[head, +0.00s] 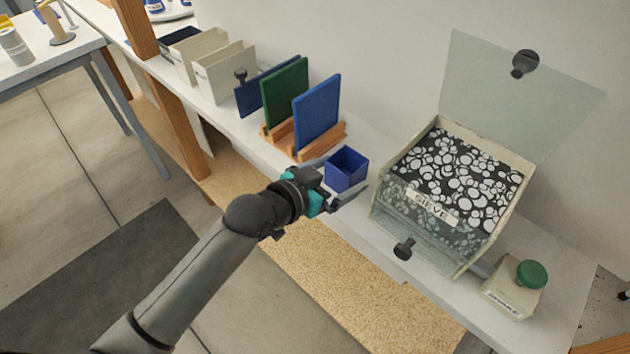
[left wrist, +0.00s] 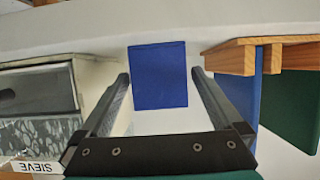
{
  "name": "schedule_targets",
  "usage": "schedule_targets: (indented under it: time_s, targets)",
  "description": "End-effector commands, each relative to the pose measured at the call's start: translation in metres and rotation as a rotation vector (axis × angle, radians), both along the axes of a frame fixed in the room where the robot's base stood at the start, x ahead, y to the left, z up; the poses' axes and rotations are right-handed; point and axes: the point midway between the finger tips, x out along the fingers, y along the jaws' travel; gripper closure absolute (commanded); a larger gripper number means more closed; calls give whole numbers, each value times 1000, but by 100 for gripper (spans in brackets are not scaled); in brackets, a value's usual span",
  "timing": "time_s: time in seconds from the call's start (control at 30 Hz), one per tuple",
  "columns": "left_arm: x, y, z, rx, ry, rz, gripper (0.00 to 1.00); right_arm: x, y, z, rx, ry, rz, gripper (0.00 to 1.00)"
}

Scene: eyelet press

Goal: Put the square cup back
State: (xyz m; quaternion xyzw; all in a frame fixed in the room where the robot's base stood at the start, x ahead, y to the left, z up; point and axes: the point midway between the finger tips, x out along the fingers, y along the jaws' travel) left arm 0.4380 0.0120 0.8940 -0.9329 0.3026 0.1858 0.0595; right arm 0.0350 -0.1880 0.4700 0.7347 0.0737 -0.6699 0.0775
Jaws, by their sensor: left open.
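The square cup (head: 346,170) is blue and open at the top. It stands upright on the white bench between the board rack and the sieve box, and looks empty. My left gripper (head: 347,180) is open at the cup, with its fingers low on either side. In the left wrist view, the cup (left wrist: 160,76) sits between the two fingertips of the left gripper (left wrist: 160,74), with a gap on each side. The fingers do not appear to touch it. My right gripper is not in view.
The sieve box (head: 383,212) with a raised clear lid (head: 510,90) stands right of the cup. A wooden rack (head: 325,143) with blue and green boards stands behind left. A shaker block with green knob (head: 531,273) is at far right. Cream bins (head: 225,75) stand farther left.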

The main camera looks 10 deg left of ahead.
Motion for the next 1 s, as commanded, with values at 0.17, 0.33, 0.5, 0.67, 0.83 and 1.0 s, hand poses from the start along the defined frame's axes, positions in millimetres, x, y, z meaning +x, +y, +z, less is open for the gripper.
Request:
schedule_targets:
  time_s: [0.17, 0.33, 0.5, 0.67, 0.83, 1.0]
  targets:
    - [-29, 21, 17, 4, 1, -1, 0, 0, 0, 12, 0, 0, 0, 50]
    - [-53, 38, 28, 4, 1, -2, 0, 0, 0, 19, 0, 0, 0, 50]
    - [-67, 49, 35, 1, 1, 0, 0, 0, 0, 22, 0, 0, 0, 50]
    - [-73, 52, 38, 0, 0, -1, 0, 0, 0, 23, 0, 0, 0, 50]
    - [-73, 53, 38, 0, 0, -1, 0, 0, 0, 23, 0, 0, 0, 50]
    - [-71, 57, 29, 7, 12, 14, 0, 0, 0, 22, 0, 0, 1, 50]
